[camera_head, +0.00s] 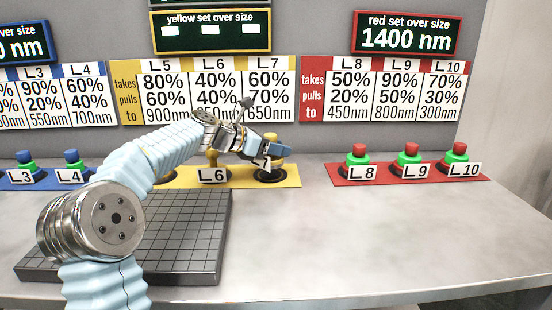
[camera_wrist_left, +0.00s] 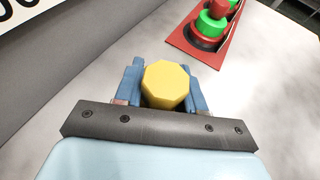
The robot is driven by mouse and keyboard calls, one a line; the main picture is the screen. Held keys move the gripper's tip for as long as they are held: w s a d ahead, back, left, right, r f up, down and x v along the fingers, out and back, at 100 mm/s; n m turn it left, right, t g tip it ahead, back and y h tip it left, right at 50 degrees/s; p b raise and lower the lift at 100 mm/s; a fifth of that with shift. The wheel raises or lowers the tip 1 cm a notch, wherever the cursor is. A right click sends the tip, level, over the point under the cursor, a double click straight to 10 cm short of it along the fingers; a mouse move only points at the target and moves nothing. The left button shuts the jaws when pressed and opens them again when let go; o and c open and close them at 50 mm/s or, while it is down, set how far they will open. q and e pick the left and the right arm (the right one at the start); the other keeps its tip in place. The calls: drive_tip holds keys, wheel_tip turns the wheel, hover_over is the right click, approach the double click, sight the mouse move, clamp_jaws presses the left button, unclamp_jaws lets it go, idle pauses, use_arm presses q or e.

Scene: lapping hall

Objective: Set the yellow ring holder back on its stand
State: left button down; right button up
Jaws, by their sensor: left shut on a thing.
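The yellow ring holder (camera_wrist_left: 166,84) shows from above in the left wrist view as a faceted yellow knob between two blue fingers. My left gripper (camera_head: 277,144) is shut on it, and part of the yellow shows above and below the fingers in the head view. The gripper is over the right end of the yellow mat (camera_head: 291,178), at the dark round stand (camera_head: 270,177) with the L7 label. I cannot tell whether the holder touches the stand. My right gripper is not in view.
Another yellow holder (camera_head: 212,159) stands at L6, close left of my wrist. A red mat (camera_head: 335,174) with several red-and-green holders lies to the right. Blue-mat holders (camera_head: 72,160) stand at left. A dark gridded plate (camera_head: 200,235) lies in front. The table's front right is clear.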

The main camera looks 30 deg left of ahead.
sight(267, 156)
use_arm(q)
drive_tip(key=shift+f+b, duration=0.3)
drive_tip(key=shift+f, duration=1.2)
drive_tip(key=shift+f, duration=0.15)
drive_tip(key=c, duration=0.7)
unclamp_jaws()
drive_tip(key=shift+o, duration=0.2)
drive_tip(key=shift+s+a+r, duration=0.15)
drive_tip(key=shift+r, duration=0.05)
drive_tip(key=v, duration=1.1)
drive_tip(key=shift+s+a+r, duration=0.15)
drive_tip(key=shift+s+r, duration=0.05)
drive_tip(key=shift+s, duration=0.05)
